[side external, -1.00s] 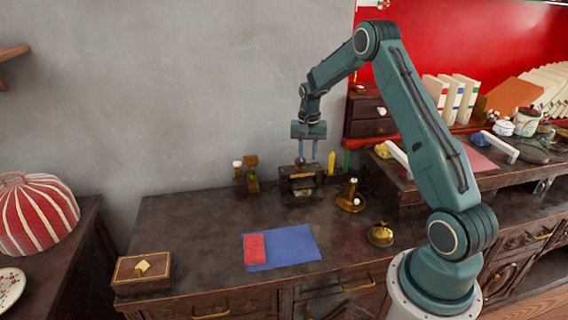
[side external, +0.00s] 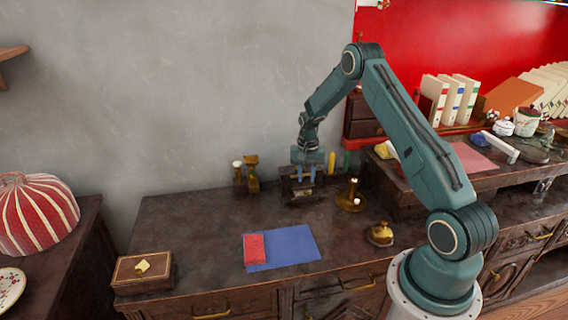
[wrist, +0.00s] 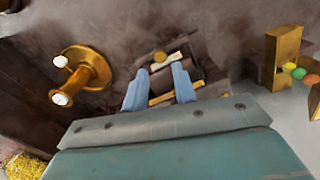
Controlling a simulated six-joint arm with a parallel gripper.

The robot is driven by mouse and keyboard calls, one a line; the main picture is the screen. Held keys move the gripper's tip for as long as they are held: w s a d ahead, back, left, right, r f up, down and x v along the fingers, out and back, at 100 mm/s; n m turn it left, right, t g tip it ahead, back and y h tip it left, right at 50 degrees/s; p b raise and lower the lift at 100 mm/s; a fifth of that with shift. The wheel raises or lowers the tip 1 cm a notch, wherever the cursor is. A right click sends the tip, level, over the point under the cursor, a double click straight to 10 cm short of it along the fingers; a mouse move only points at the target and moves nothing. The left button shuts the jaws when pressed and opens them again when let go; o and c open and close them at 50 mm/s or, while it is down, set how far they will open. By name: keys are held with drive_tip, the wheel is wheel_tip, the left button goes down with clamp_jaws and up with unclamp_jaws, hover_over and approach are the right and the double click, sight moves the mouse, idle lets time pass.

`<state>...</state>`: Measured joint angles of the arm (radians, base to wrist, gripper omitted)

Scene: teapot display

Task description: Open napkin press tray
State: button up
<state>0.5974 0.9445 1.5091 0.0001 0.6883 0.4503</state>
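The napkin press (side external: 290,196) is a small dark box with brass trim at the back of the dark wooden desk. In the wrist view the press (wrist: 205,68) shows a brass bar and, beyond it, a pale handle with a brass knob (wrist: 158,56). My gripper (side external: 306,180) points down at the press, its fingers overlapping the top of it. In the wrist view my gripper (wrist: 158,84) has its two blue fingers apart, one on each side of the press's middle. Nothing is clearly clamped between them. I cannot tell whether the fingers touch the press. My gripper hides part of it.
A brass candlestick-like piece (side external: 350,199) stands close right of the press. Brass stands (side external: 251,176) are close left. A brass bell (side external: 380,234) and a wooden box (side external: 142,276) sit near the front edge.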

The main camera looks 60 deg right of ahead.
sight(306, 191)
drive_tip(key=shift+f, duration=2.45)
clamp_jaws()
